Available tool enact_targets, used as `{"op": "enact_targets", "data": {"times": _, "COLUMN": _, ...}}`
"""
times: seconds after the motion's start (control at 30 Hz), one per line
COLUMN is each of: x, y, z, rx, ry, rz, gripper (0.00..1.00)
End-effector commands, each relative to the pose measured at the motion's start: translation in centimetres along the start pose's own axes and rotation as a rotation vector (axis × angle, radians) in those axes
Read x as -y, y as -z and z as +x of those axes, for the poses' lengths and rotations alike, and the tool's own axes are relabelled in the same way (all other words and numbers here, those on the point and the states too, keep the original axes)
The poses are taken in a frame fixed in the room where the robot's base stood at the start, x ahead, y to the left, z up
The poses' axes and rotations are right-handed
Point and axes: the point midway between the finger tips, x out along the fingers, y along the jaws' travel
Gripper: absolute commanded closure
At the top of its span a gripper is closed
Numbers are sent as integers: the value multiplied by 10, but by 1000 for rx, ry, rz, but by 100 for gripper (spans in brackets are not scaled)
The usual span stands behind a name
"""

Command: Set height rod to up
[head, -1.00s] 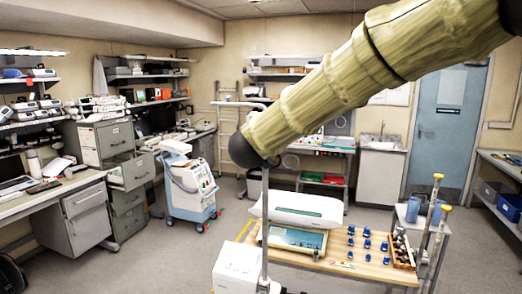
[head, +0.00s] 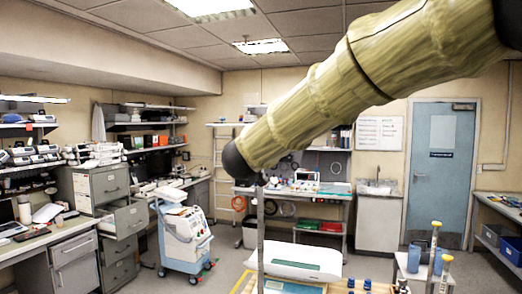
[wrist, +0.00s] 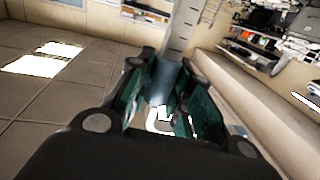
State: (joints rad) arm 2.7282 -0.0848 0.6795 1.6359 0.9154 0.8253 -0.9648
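The height rod (head: 261,235) is a thin grey upright pole in the head view, rising beside the white device. Its top goes behind my arm, and its foot is below the picture. My gripper is hidden in the head view. In the wrist view my gripper (wrist: 167,70) shows two dark fingers with green pads, standing apart. A grey-blue surface (wrist: 162,82) lies between them, and a small white curved piece (wrist: 158,122) shows lower in the gap. I cannot tell whether the fingers touch or clamp the grey-blue surface.
A white device (head: 305,262) stands on the bench, with blue-capped bottles (head: 367,285) to its right. Two yellow-topped poles (head: 435,240) stand further right. A white-and-blue medical cart (head: 185,235) stands left of the rod, with open floor between. Filing cabinets and shelves line the left wall.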

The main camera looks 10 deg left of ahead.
Motion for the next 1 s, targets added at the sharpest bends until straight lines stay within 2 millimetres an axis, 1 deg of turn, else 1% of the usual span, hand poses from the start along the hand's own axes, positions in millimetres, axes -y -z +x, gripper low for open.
{"op": "enact_targets", "data": {"times": 0.03, "x": -1, "y": 2, "z": 0, "rx": -3, "ry": -1, "rz": 0, "gripper": 72}}
{"op": "enact_targets", "data": {"times": 0.1, "x": -1, "y": 2, "z": 0, "rx": -3, "ry": -1, "rz": 0, "gripper": 59}}
{"op": "enact_targets", "data": {"times": 0.13, "x": 0, "y": 1, "z": 0, "rx": -2, "ry": -1, "rz": 0, "gripper": 56}}
{"op": "enact_targets", "data": {"times": 0.43, "x": 0, "y": 0, "z": 0, "rx": 0, "ry": -1, "rz": 0, "gripper": 56}}
{"op": "enact_targets", "data": {"times": 0.57, "x": 0, "y": 0, "z": -7, "rx": -1, "ry": 0, "rz": -1, "gripper": 56}}
{"op": "enact_targets", "data": {"times": 0.67, "x": 0, "y": 0, "z": -18, "rx": 0, "ry": 0, "rz": -2, "gripper": 56}}
{"op": "enact_targets", "data": {"times": 1.0, "x": 0, "y": 1, "z": -77, "rx": -1, "ry": 0, "rz": -1, "gripper": 56}}
